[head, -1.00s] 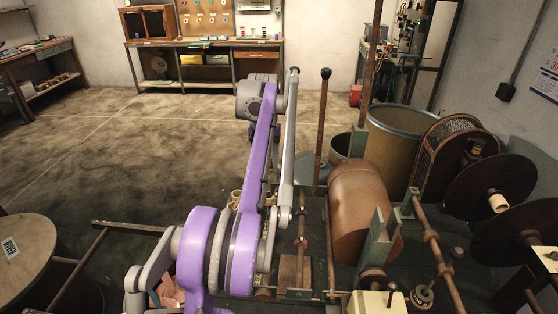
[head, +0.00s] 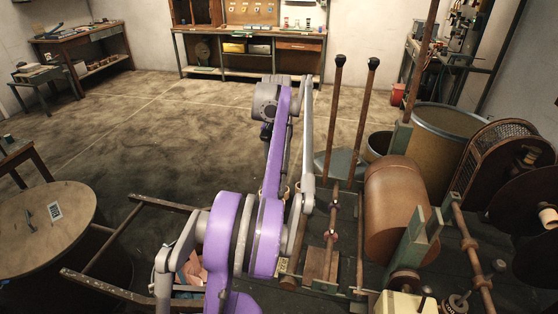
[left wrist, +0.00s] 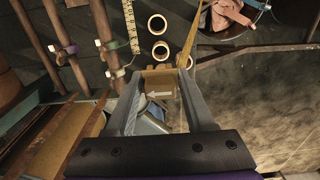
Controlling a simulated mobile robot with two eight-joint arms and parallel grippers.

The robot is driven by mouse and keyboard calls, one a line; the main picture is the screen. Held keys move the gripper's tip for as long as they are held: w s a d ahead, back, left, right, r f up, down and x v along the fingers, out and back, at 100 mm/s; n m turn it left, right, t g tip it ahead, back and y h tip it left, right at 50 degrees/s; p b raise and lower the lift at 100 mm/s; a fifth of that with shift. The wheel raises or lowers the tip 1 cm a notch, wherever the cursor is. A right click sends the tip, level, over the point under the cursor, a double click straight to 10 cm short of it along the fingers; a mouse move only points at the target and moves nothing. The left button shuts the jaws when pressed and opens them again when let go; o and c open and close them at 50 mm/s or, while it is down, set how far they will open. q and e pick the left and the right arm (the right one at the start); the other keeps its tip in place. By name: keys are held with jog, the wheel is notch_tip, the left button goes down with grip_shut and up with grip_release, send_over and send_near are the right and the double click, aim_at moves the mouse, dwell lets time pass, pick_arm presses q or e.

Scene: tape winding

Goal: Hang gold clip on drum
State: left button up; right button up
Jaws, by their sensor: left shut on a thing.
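The brown drum (head: 395,205), a large smooth cylinder, lies in the machine frame right of centre in the head view. My left arm, purple and grey, rises left of it. My left gripper is hidden from the head view. In the left wrist view my left gripper (left wrist: 160,82) is shut on a small tan-gold piece between its fingertips, which looks like the gold clip (left wrist: 160,72). The piece's full shape is hard to make out. At the left edge of this view a brown rounded surface may be the drum. My right gripper is not in view.
A tall bin (head: 450,135) stands behind the drum and dark discs at right. White rings (left wrist: 157,24) lie beyond the fingers. A round table (head: 45,225) is at left, with open floor behind.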

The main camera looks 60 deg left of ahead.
pick_arm(q)
jog(key=s+a+f+b, duration=0.3)
jog(key=s+a+f, duration=0.7)
jog(key=s, duration=0.3)
jog(key=shift+s+a+f+b, duration=0.15)
jog(key=shift+a+f+b, duration=0.2)
jog(key=shift+f, duration=0.2)
dwell(0.4)
